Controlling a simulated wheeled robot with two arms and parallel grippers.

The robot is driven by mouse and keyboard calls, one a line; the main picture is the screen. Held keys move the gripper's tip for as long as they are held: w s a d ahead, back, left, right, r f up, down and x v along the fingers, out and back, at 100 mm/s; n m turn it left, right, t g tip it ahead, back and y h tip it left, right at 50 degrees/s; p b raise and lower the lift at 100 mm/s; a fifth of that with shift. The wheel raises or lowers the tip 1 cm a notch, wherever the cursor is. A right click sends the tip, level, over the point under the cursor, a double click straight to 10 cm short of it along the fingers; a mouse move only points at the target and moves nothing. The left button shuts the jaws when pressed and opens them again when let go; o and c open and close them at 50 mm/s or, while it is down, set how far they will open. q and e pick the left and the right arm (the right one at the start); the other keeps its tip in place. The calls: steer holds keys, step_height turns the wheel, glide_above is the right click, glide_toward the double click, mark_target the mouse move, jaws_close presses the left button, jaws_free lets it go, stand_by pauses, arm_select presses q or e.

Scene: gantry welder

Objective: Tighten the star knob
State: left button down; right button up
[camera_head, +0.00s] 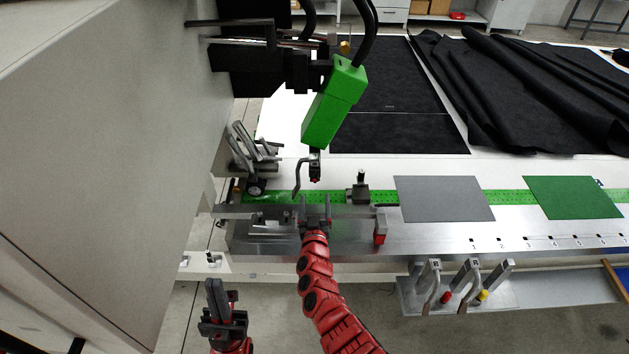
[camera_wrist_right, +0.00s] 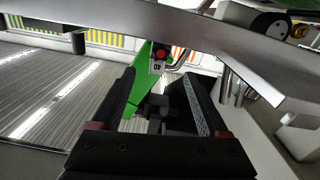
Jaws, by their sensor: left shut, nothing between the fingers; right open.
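No star knob can be told for certain. A dark round part (camera_head: 255,187) sits at the foot of the grey lever bracket (camera_head: 252,150), left of my right gripper. A small black block with an upright post (camera_head: 359,187) stands on the green strip, to the right. My right gripper (camera_head: 314,203) is at the bench's front edge, below the green welding head (camera_head: 333,105). In the right wrist view its fingers (camera_wrist_right: 163,100) are open, with a blurred dark part (camera_wrist_right: 157,107) showing between or beyond them. My left gripper (camera_head: 216,300) is shut and empty, low in front of the bench.
A curved metal bar (camera_wrist_right: 150,22) crosses the right wrist view close above the fingers. A bent hook (camera_head: 299,176) hangs by the welding head. Grey (camera_head: 445,198) and green (camera_head: 572,197) sheets lie on the bench. Lever handles (camera_head: 455,285) stand at the front. A large white housing (camera_head: 90,150) fills the left.

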mark_target(315, 179)
steer(key=w+b, duration=0.2)
steer(key=w, duration=0.1)
steer(key=w+b, duration=0.5)
steer(key=shift+w+f, duration=0.3)
steer(key=shift+w+r, duration=0.25)
steer(key=shift+w, duration=0.05)
jaws_close()
